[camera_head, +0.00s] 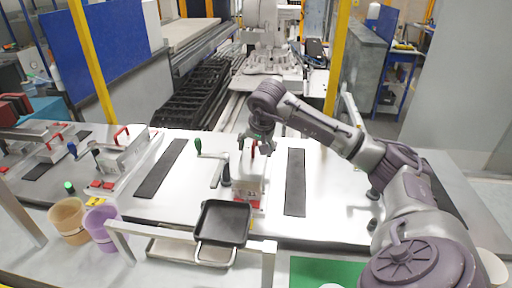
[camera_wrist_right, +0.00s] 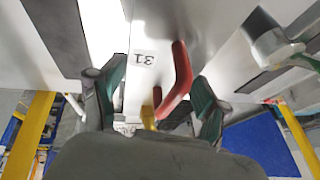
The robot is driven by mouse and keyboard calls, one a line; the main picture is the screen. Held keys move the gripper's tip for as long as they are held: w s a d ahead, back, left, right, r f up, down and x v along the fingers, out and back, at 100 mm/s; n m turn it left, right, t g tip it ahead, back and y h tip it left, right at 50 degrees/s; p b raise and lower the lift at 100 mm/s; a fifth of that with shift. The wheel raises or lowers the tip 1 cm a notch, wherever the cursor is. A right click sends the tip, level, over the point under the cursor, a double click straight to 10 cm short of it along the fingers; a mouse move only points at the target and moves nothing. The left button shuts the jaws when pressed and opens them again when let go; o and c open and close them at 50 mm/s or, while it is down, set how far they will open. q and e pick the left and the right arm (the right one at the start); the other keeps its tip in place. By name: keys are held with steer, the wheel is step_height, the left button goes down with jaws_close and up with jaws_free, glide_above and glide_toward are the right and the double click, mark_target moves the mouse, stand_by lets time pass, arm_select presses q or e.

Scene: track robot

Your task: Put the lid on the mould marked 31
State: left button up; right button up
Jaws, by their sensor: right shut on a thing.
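My right gripper (camera_head: 258,138) reaches in from the right, above the silver mould (camera_head: 249,180) at the middle of the bench. In the right wrist view the fingers of this gripper (camera_wrist_right: 156,98) are around a red bent handle (camera_wrist_right: 181,78), the lid's handle, and are shut on it. A pale face beside the handle carries a label 31 (camera_wrist_right: 144,57), which appears upside down. The lid's body is mostly hidden by the gripper, and I cannot tell whether it touches the mould. My left gripper is not in view.
Dark strips (camera_head: 295,181) lie on the bench. Another mould (camera_head: 123,153) stands left. Purple (camera_head: 103,227) and tan (camera_head: 69,222) buckets are front left.

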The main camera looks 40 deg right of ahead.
steer(key=o, duration=1.7)
steer(key=shift+r, duration=0.1)
steer(key=v, duration=1.2)
steer(key=shift+s, duration=0.1)
